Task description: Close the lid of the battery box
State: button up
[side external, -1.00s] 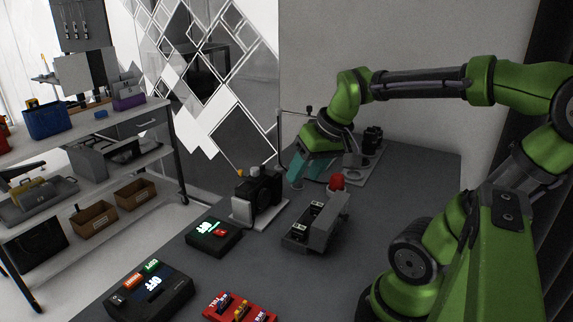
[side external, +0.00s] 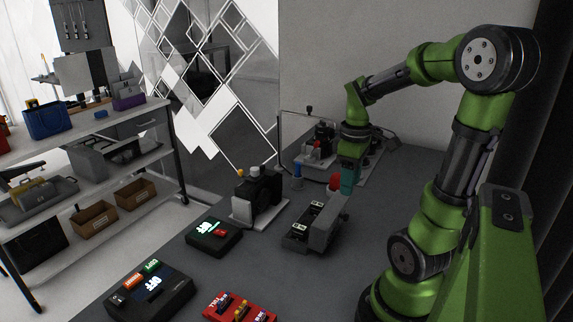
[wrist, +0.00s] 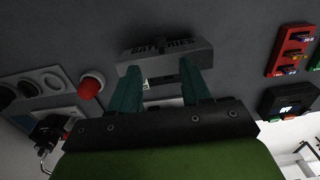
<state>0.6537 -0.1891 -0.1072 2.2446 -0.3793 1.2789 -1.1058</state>
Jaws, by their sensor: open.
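The grey battery box (side external: 309,237) stands on the dark table in the side view, with battery cells showing in its open top. A raised grey part, apparently the lid (side external: 334,208), stands at its right side. In the wrist view, a grey face lettered "BATTERIES" (wrist: 166,56) lies just beyond my fingertips. My gripper (side external: 346,188) points down with teal fingers close to the raised part. In the wrist view, my gripper (wrist: 160,78) is open, its fingers spread and nothing held between them. I cannot tell whether a finger touches the box.
A red button (side external: 335,181) is close beside my fingers and also shows in the wrist view (wrist: 92,84). A camera-like black device (side external: 258,190) stands left of the box. Dark control boxes (side external: 213,236) and a red switch panel (side external: 240,307) lie nearer the front.

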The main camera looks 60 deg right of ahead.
aim_at(335, 222)
notch_tip(335, 222, down, 10)
jog(key=shift+r, duration=0.25)
jog(key=shift+c, duration=0.4)
grip_shut()
